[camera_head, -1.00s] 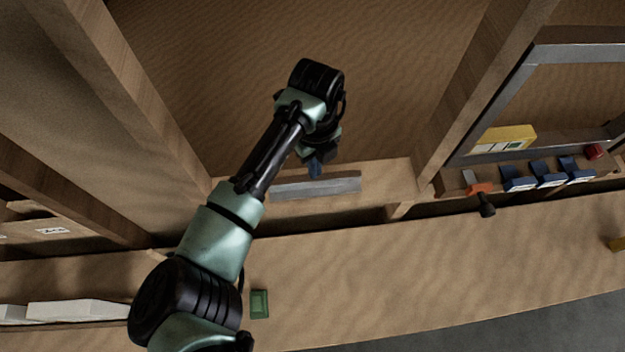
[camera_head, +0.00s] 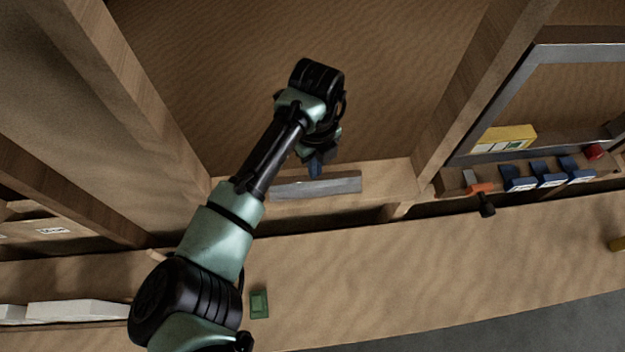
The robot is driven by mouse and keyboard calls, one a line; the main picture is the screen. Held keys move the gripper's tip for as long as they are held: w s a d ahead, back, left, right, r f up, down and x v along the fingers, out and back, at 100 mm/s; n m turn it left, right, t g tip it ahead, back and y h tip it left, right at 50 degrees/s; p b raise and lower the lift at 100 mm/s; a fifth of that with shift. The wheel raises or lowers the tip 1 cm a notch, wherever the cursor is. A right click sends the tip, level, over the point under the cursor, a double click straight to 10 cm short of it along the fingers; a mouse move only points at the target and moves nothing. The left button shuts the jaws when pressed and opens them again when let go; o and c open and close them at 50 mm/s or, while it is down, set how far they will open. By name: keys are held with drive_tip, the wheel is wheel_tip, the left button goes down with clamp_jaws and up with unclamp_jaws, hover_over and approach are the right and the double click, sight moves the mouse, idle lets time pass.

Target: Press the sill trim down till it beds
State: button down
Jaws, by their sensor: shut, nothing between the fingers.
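The sill trim (camera_head: 335,186) is a grey bar lying along the wooden sill (camera_head: 393,181) between two upright posts. Its left end is partly hidden behind my arm. Whether the trim lies fully flat on the sill cannot be made out from this angle.
A green block (camera_head: 259,303) lies on the bench (camera_head: 430,262) below. On the right are blue bins (camera_head: 550,176), an orange-handled tool (camera_head: 482,190), a yellow box (camera_head: 505,139) and a red object (camera_head: 594,152). White blocks (camera_head: 78,311) lie at the left. The bench middle is clear.

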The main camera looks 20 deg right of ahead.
drive_tip(key=shift+f+b, duration=0.65)
drive_tip(key=shift+f, duration=0.2)
drive_tip(key=shift+s+f, duration=0.15)
idle(0.7)
drive_tip(key=shift+r+p, duration=2.85)
drive_tip(key=shift+r, duration=0.8)
drive_tip(key=shift+f, duration=0.1)
